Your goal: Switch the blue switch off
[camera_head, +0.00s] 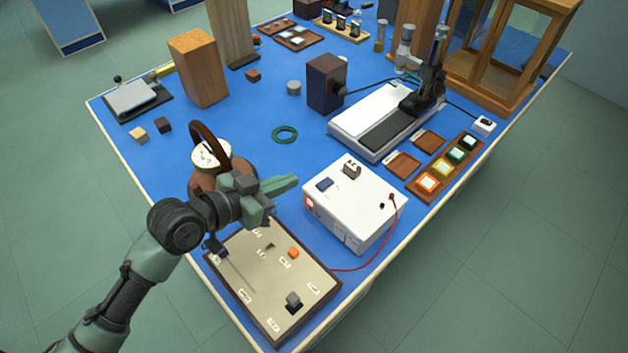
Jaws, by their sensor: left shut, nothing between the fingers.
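A dark blue switch (325,184) sits on the top face of a white box (366,204), near its left corner. I cannot tell its on or off position at this size. A brown block-like part (352,169) stands beside it on the same face. A red patch (309,202) shows on the box's left side. My left gripper (284,184) is shut and empty, with its green fingers pointing right toward the box. Its tips are left of the blue switch and look apart from it. My right gripper is not in view.
A beige panel (240,285) with small controls lies below my left gripper. A red cable (378,250) runs from the box toward it. A round gauge with a brown handle (210,155) stands behind my gripper. A green ring (285,134) lies on clear blue table behind the box.

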